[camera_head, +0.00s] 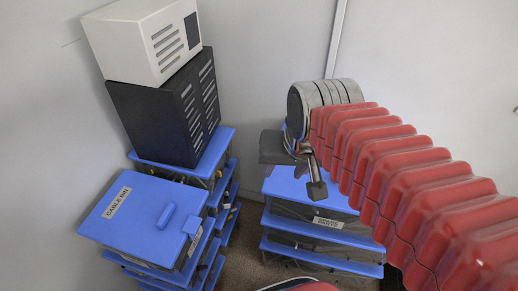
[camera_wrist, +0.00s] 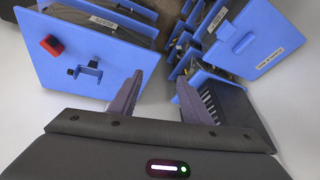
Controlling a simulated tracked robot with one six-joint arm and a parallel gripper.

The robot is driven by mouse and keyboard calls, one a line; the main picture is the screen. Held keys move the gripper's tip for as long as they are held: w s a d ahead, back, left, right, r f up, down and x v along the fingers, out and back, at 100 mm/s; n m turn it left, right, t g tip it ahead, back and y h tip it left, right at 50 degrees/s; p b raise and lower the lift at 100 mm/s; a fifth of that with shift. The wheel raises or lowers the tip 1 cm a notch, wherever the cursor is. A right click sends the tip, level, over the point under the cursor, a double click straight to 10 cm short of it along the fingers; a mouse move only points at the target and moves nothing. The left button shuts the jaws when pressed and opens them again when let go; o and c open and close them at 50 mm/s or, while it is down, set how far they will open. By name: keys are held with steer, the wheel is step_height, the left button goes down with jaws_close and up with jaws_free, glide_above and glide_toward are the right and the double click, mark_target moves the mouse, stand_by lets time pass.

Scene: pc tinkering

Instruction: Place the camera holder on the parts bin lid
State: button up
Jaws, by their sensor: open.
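In the wrist view, a small dark-blue bracket (camera_wrist: 88,70), which looks like the camera holder, rests on the blue lid (camera_wrist: 105,55) of a labelled bin at the left. The same lid shows in the head view (camera_head: 285,184), partly covered by my arm; I cannot make out the bracket there. My gripper (camera_wrist: 168,74) is open, with nothing between its fingers. In the wrist view its fingers are apart from the bracket, which lies to their left. In the head view my gripper is above this bin.
A small red block (camera_wrist: 52,45) sits on the same lid. The cable bin (camera_head: 135,215) stands at the left with a blue piece (camera_head: 166,217) on its lid. Behind it, a black vented case (camera_head: 150,115) carries a white vented box (camera_head: 140,40). A floor gap separates the stacks.

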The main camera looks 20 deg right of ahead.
steer(key=shift+s+a+f+n+t, duration=0.2)
steer(key=shift+s+a+n, duration=0.55)
steer(key=shift+s+n, duration=0.2)
steer(key=shift+s+a+f+n+t, duration=0.15)
steer(key=shift+s+a+n+t, duration=0.05)
steer(key=shift+s+a+n, duration=0.7)
steer(key=shift+w+d, duration=0.1)
steer(key=shift+d, duration=0.05)
stand_by(0.5)
